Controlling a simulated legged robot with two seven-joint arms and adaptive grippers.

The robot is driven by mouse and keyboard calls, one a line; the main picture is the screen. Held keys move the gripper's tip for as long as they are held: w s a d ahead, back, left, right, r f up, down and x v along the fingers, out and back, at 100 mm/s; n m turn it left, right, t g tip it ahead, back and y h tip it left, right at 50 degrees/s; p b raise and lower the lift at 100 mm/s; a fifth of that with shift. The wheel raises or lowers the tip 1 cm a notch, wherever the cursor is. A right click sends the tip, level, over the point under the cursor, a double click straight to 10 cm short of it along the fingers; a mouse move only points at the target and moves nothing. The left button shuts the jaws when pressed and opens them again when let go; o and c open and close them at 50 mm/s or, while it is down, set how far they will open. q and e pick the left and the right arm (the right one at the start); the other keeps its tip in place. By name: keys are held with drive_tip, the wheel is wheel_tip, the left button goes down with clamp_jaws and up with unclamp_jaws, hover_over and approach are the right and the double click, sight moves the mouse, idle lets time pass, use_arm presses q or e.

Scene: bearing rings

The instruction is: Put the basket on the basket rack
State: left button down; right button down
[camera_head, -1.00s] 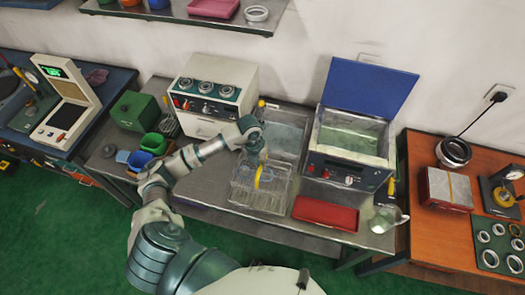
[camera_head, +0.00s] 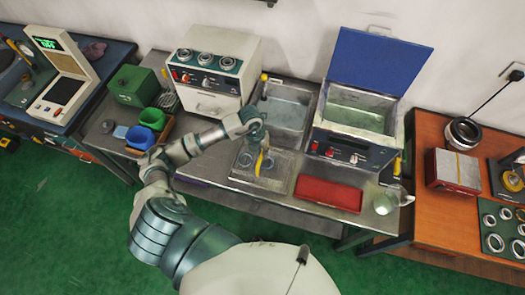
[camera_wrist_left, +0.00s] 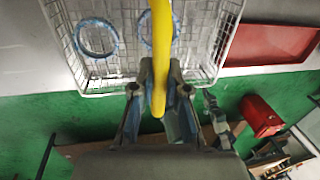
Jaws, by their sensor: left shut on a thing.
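The basket (camera_wrist_left: 205,45) is a light wire basket with an upright yellow handle (camera_head: 259,162). My left gripper (camera_head: 259,149) is shut on the handle from above. In the left wrist view the yellow handle (camera_wrist_left: 161,60) passes between its fingers (camera_wrist_left: 160,92). Two rings lie in the basket; one is bluish (camera_wrist_left: 96,38), the other partly behind the handle. My right gripper is not in view.
A sink basin (camera_head: 286,107) lies behind the basket. A blue-lidded bath (camera_head: 352,125) stands to the right. A red tray (camera_head: 328,194) and a glass beaker (camera_head: 386,203) are at the front right.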

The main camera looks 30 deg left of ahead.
use_arm(q)
drive_tip(key=shift+d, duration=0.15)
drive_tip(key=shift+f, duration=0.15)
idle(0.4)
drive_tip(key=c, duration=1.1)
unclamp_jaws()
drive_tip(key=shift+s, duration=0.1)
drive_tip(key=shift+r+p, duration=0.35)
drive_tip(key=shift+r, duration=0.15)
wheel_tip(320, 180, up, 10)
drive_tip(key=p, duration=0.7)
